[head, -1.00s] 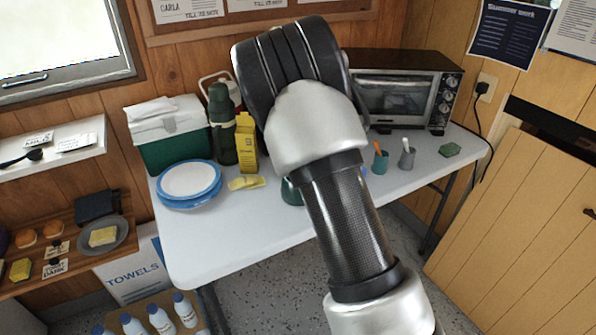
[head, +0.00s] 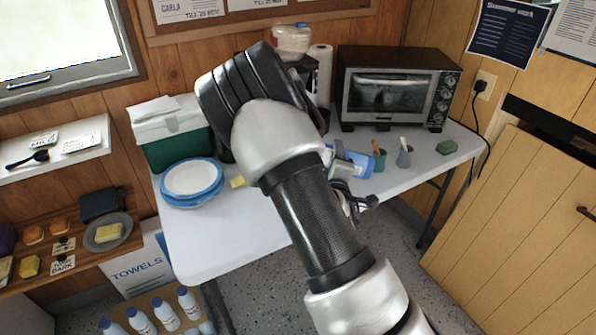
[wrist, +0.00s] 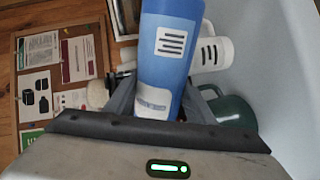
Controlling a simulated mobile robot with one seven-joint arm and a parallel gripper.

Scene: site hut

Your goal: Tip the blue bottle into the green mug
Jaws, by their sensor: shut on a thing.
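The blue bottle (head: 354,161) shows right of my arm in the head view, tilted well over above the table. It fills the upper middle of the wrist view (wrist: 170,45), with a white label. My gripper (wrist: 160,103) is shut on the bottle, with a finger on either side of it. In the head view my arm partly hides the gripper (head: 347,188). The green mug (wrist: 234,113) is in the wrist view, right of the bottle and partly behind the gripper. I cannot tell whether anything is flowing.
A white container (wrist: 212,53) is beside the bottle in the wrist view. The table's front left is clear.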

